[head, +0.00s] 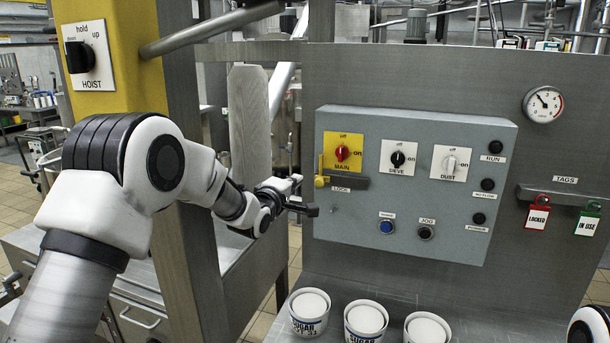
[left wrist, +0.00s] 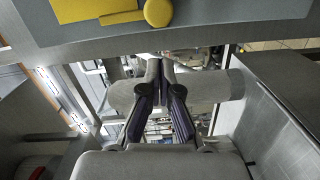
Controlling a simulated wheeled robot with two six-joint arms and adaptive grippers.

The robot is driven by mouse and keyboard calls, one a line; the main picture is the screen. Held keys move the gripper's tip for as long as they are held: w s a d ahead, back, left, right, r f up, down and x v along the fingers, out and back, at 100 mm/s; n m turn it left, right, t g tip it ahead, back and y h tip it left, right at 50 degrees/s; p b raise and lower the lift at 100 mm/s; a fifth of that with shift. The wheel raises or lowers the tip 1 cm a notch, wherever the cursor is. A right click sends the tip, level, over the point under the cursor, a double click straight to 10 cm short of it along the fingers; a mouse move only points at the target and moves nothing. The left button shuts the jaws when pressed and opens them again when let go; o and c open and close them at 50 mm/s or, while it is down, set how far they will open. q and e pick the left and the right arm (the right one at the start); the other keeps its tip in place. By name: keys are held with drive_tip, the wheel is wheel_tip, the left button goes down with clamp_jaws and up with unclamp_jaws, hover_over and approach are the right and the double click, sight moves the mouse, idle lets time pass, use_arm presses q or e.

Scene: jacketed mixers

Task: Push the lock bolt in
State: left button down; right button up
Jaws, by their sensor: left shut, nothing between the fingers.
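The lock bolt (head: 320,181) shows as a yellow knob at the left end of a grey bar on the control box (head: 420,235), beside the LOCK label and below the yellow MAIN switch plate (head: 342,151). In the left wrist view a round yellow knob (left wrist: 158,12) is at the top edge, beyond the fingertips. My left gripper (head: 305,196) is just left of the box, slightly left of and below the knob, and looks apart from it. Its fingertips (left wrist: 160,66) meet with nothing between them. My right gripper is out of view.
A grey post (head: 250,125) and the yellow hoist column (head: 135,60) stand left of the panel. Several white SUGAR tubs (head: 366,320) stand below the box. Tags (head: 537,217) hang at right.

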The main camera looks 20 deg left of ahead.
sight(328, 179)
use_arm(q)
drive_tip(key=d, duration=0.3)
drive_tip(key=shift+f+p, duration=0.1)
drive_tip(key=shift+p, duration=0.25)
drive_tip(key=shift+w+f, duration=0.1)
drive_tip(key=d+b, duration=0.1)
drive_tip(key=d, duration=0.3)
